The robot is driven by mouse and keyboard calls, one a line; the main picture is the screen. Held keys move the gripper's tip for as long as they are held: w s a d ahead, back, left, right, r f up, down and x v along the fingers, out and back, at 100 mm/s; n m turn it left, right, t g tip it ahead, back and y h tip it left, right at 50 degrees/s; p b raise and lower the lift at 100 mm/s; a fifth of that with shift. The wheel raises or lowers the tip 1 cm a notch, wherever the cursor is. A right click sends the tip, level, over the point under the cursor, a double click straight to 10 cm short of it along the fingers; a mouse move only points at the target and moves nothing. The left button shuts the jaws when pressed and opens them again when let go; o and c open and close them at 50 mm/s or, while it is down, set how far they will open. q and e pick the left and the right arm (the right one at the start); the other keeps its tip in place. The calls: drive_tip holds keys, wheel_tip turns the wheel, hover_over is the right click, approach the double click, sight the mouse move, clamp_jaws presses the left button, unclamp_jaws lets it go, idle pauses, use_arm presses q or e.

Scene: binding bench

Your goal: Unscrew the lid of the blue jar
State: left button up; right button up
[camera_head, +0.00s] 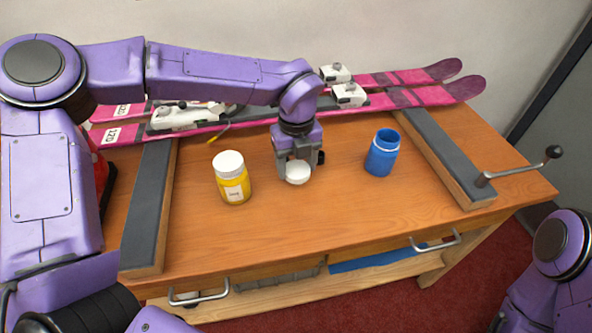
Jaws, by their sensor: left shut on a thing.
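The blue jar (382,153) stands upright at the right of the bench, its mouth open with no lid on it. A round white lid (297,173) is between the two jars, in the jaws of my left gripper (297,164), which points down and is shut on it. I cannot tell whether the lid touches the bench top. My right gripper is out of view; only part of my right arm shows at the lower right.
A yellow jar (233,180) with a white lid stands left of my left gripper. Pink skis (432,94) with bindings lie across the back. Dark-topped wooden rails (150,205) flank the work area. A crank handle (515,171) juts out right. The bench front is clear.

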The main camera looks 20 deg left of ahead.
sight(296, 167)
use_arm(q)
drive_tip(key=shift+w+a+f, duration=0.1)
drive_tip(key=shift+f, duration=1.75)
drive_tip(key=o, duration=1.2)
